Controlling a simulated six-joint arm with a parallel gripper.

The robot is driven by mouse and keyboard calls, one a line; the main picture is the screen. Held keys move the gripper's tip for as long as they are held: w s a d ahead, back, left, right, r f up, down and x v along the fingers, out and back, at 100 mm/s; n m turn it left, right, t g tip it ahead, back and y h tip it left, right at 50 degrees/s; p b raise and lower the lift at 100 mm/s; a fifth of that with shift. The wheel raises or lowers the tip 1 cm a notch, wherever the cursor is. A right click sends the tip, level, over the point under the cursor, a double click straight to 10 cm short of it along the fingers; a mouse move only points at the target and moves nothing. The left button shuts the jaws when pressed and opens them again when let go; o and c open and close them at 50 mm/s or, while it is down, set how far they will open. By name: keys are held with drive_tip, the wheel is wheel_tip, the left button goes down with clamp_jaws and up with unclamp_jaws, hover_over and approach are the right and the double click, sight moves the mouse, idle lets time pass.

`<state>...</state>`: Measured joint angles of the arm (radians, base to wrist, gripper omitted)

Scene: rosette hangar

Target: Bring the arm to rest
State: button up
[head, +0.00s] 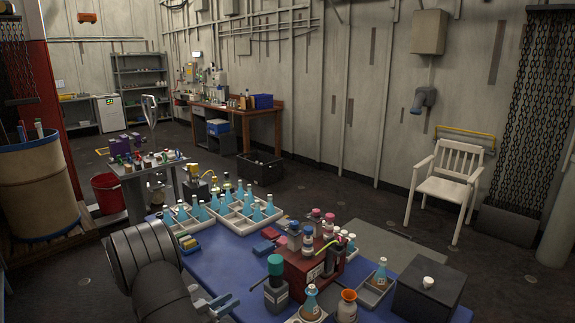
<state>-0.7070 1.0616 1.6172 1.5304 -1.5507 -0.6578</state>
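My arm (152,266) shows as a thick dark cylinder at the lower left, in front of the blue table. My gripper (228,303) is low in the picture, beside the arm, over the near left part of the table. Its bluish-grey fingers are small and partly hidden by the arm, so I cannot tell whether they are apart or together. I see nothing clearly held in it.
The blue table (218,262) carries trays of blue flasks (240,217), a red box (308,268) with bottles, a green-capped bottle (275,283), an orange-necked vessel (347,305) and a black box (428,290). A white chair (450,183) stands at right.

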sight(261, 281)
drive_tip(key=v, duration=0.5)
drive_tip(key=x, duration=1.7)
drive_tip(key=shift+w+d, duration=0.1)
drive_tip(key=shift+d+t, duration=0.2)
drive_tip(key=shift+t, duration=0.1)
drive_tip(key=shift+d+n+t+y, duration=0.1)
drive_tip(key=shift+n+t+y, duration=0.3)
drive_tip(key=shift+n+y, duration=0.25)
